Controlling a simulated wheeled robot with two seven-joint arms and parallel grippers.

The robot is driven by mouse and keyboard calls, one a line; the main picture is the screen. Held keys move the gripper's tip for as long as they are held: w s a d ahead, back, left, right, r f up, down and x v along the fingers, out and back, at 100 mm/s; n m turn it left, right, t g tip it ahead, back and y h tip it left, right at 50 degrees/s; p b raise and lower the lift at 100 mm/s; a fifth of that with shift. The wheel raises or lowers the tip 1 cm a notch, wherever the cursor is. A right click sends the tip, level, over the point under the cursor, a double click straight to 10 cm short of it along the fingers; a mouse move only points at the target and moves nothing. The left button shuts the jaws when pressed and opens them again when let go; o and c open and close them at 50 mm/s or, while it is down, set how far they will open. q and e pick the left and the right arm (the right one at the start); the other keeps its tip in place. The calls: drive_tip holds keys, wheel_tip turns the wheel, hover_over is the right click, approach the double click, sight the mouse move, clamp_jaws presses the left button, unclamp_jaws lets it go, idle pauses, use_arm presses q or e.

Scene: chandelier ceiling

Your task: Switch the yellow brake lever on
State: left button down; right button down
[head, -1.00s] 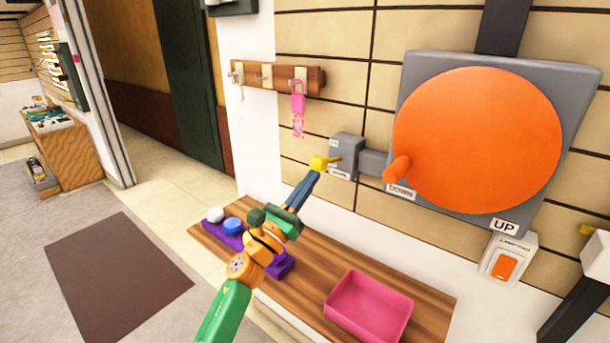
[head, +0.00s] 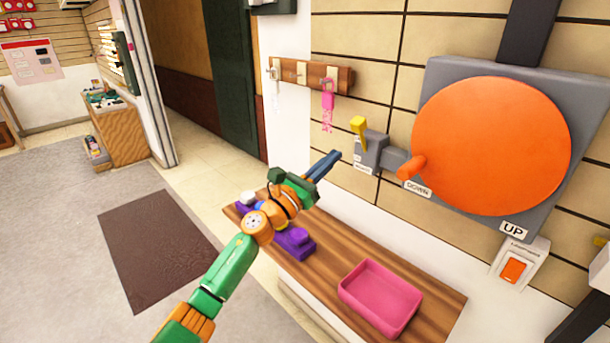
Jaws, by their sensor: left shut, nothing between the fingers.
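The yellow brake lever (head: 359,126) sticks up from the left end of a small grey box (head: 371,150) on the tiled wall, beside the big orange wheel (head: 490,146). My left gripper (head: 335,157) comes in from the lower left on its green and orange arm. Its dark blue fingers are shut and empty, pointing up and right. They are just left of and below the lever in the picture and look apart from it. My right gripper is not in view.
A wooden bench (head: 437,292) below carries a pink tray (head: 380,297) and a purple object (head: 297,241). A wooden hook rack (head: 312,75) with a pink tag (head: 327,95) hangs up left. An orange switch (head: 513,270) sits lower right. Open floor lies left.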

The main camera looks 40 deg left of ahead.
use_arm(q)
drive_tip(key=s+r, duration=0.3)
drive_tip(key=s, duration=0.8)
drive_tip(key=shift+a+r+p, duration=0.15)
drive_tip(key=shift+r+p, duration=0.05)
drive_tip(key=shift+p, duration=0.25)
